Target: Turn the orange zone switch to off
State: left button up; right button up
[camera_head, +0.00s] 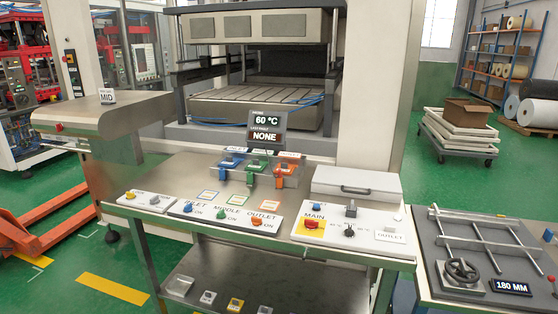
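The orange zone switch (257,221) is a small orange knob on the white panel (243,229) at the front of the steel table, under the label OUTLET. Small lettering that looks like ON stands by it; its exact pointer angle is too small to tell. Left of it on the same panel are a green switch (221,213) under MIDDLE and a blue switch (188,208) under INLET. Neither of my grippers shows in the head view.
Right of it is a white panel with a red MAIN knob (311,224) and black knobs. A handwheel (461,271) is at right.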

aim_at(256, 221)
jog(key=i+j, duration=0.2)
jog(key=i+j+z, duration=0.15)
jog(key=j, duration=0.3)
jog(key=i+j, duration=0.2)
jog(key=j, duration=0.15)
jog(key=i+j+z, duration=0.15)
jog(key=i+j, duration=0.2)
jog(key=j, duration=0.35)
